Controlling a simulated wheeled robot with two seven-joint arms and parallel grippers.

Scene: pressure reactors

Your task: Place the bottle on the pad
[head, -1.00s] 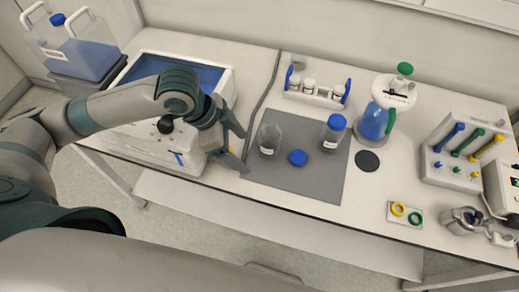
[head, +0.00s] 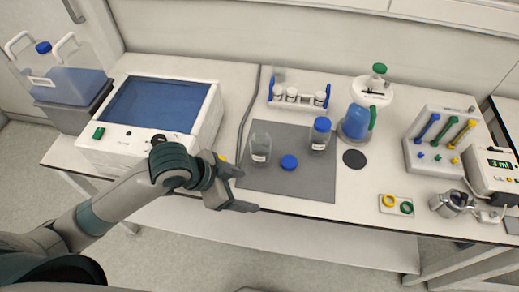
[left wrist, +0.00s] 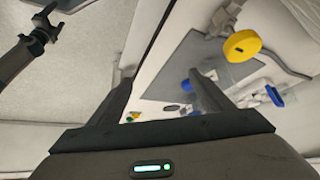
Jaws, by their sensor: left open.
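An uncapped clear bottle (head: 260,148) with a white label stands upright on the grey mat (head: 305,190). A loose blue cap (head: 289,162) lies beside it. A blue-capped bottle (head: 320,134) stands further right on the mat. A dark round pad (head: 355,159) lies bare on the bench right of the mat. My left gripper (head: 242,190) is open and empty near the mat's front left corner, left of and in front of the uncapped bottle. In the left wrist view its open fingers (left wrist: 165,88) have nothing between them. A dark arm end (left wrist: 42,30), apparently my right gripper, shows there; its jaws are unclear.
A blue-topped device (head: 155,105) stands left of the mat. A vial rack (head: 298,95) is behind it. A blue flask (head: 357,122) stands behind the round pad. A syringe-like rack (head: 440,140) and a ring tray (head: 396,204) are to the right.

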